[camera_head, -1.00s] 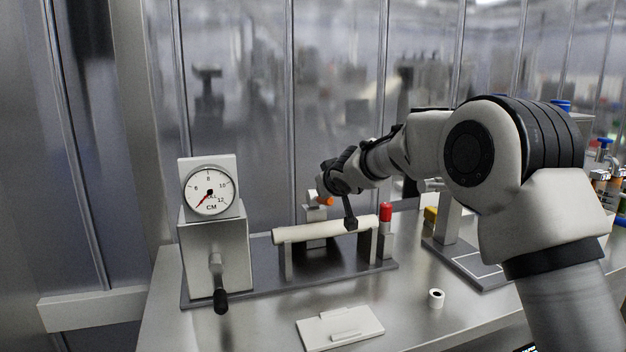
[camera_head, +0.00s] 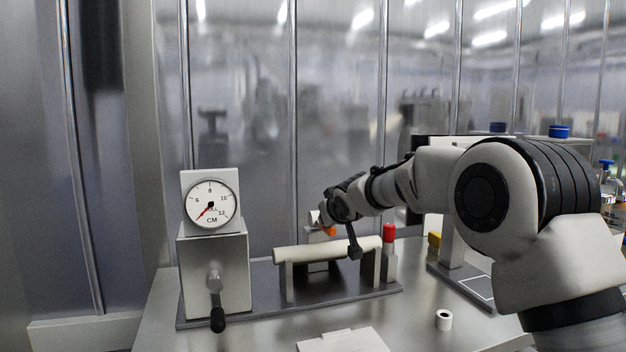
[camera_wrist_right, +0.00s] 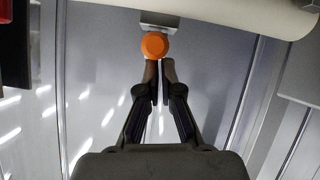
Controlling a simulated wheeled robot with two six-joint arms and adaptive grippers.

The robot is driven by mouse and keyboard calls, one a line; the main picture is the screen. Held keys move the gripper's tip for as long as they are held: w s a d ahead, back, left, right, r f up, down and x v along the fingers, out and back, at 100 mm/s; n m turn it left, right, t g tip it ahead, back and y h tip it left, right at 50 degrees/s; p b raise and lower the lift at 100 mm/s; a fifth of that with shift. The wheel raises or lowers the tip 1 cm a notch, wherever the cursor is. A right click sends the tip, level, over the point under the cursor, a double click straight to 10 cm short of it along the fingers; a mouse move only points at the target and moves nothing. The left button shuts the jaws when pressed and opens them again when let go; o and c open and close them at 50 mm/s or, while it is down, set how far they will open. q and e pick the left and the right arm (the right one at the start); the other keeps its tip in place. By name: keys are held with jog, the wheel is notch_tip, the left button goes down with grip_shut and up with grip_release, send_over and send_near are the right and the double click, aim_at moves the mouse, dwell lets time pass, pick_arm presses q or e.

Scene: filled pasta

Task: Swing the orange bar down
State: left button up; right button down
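The orange bar (camera_head: 329,231) shows as a short orange piece beside a pale block behind the white roller. In the right wrist view its round orange end (camera_wrist_right: 154,45) lies just past my fingertips, in front of a grey block. My right gripper (camera_head: 354,252) points down over the roller, near the orange end. In the right wrist view its fingers (camera_wrist_right: 159,68) are drawn together with only a sliver between them and hold nothing. I cannot tell whether the tips touch the orange end. Most of the bar is hidden. My left gripper is out of view.
The white roller (camera_head: 320,250) lies on posts on a dark base plate. A dial gauge (camera_head: 210,200) on a grey box with a black-handled crank (camera_head: 217,318) stands left. A red-capped post (camera_head: 389,235) stands right of the roller. A white ring (camera_head: 443,319) lies on the front table.

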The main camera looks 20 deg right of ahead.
jog(key=shift+s+f, duration=0.1)
jog(key=shift+f, duration=0.55)
jog(key=shift+r, duration=0.1)
jog(key=r+p, duration=0.4)
jog(key=shift+w+a+r, duration=0.1)
jog(key=shift+w+a, duration=0.05)
jog(key=shift+w, duration=0.1)
jog(key=f+b+v, duration=0.1)
jog(key=b+v, duration=0.2)
jog(key=v, duration=0.7)
jog(key=shift+s+a, duration=0.35)
jog(key=shift+s, duration=0.05)
